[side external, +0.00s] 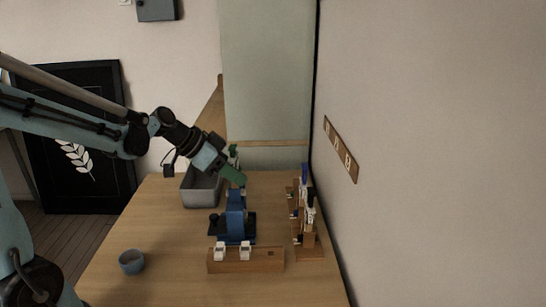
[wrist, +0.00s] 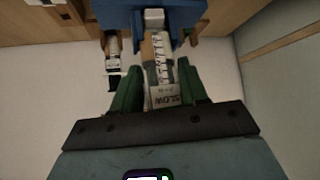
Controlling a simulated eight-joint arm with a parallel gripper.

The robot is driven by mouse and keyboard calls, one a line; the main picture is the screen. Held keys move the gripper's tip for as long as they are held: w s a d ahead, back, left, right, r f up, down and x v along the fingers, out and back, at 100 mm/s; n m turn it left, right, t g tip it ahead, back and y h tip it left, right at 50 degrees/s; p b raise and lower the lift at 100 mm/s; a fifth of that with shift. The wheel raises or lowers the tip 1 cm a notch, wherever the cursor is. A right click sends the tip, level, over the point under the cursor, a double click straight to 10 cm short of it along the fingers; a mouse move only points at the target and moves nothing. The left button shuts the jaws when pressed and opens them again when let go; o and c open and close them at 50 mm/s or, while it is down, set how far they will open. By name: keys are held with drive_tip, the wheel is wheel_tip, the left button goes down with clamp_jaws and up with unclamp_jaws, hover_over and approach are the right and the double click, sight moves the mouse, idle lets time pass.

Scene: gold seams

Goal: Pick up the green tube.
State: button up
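My gripper (wrist: 158,75) has two green fingers, spread apart in the wrist view. Between and beyond them is a pale, printed tube-like thing (wrist: 160,55) with a label; I cannot tell whether the fingers touch it. In the side view my gripper (side external: 238,180) points down to the right, above a blue device (side external: 235,222) on the table. A small green-topped thing (side external: 233,150) shows behind my gripper, partly hidden; I cannot tell whether it is the green tube.
A grey bin (side external: 201,192) stands left of the blue device. A wooden block with white pieces (side external: 246,262) is in front, and a wooden rack with several tubes (side external: 308,240) is at the right by the wall. A blue-grey cup (side external: 131,262) sits at left. The table's front left is mostly clear.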

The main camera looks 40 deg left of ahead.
drive_tip(key=c, duration=0.7)
drive_tip(key=shift+o, duration=0.2)
drive_tip(key=shift+r, duration=0.15)
